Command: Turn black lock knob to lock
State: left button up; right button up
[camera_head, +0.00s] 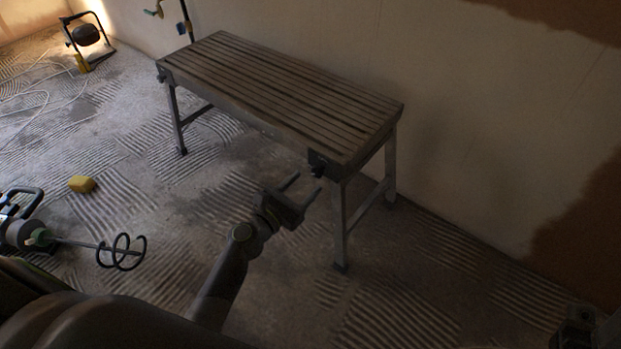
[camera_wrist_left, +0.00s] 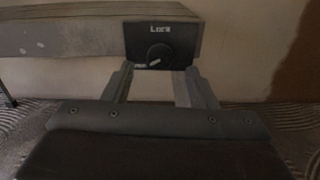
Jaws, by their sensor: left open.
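The black lock knob (camera_wrist_left: 159,54) is on a dark plate at the end of a slatted work bench (camera_head: 280,90). The plate carries white lettering that seems to read "Lock". A light mark on the knob points to the lower left. In the head view the dark knob block (camera_head: 317,164) sits at the bench's near corner. My left gripper (camera_head: 302,189) is open and empty just in front of and below it. In the left wrist view its two fingers (camera_wrist_left: 159,75) stand apart below the knob on either side, not visibly touching it. A dark part, probably my right gripper (camera_head: 577,328), shows at the lower right corner.
Bench legs (camera_head: 340,225) stand near my left gripper. A yellow block (camera_head: 82,184) and a mixer with a spiral paddle (camera_head: 122,252) lie on the ridged floor at left. A work lamp (camera_head: 88,36) stands at far left. The wall is behind the bench.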

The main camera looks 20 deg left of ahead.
aim_at(315, 175)
pick_arm(q)
jog(key=shift+x, duration=1.65)
jog(key=c, duration=1)
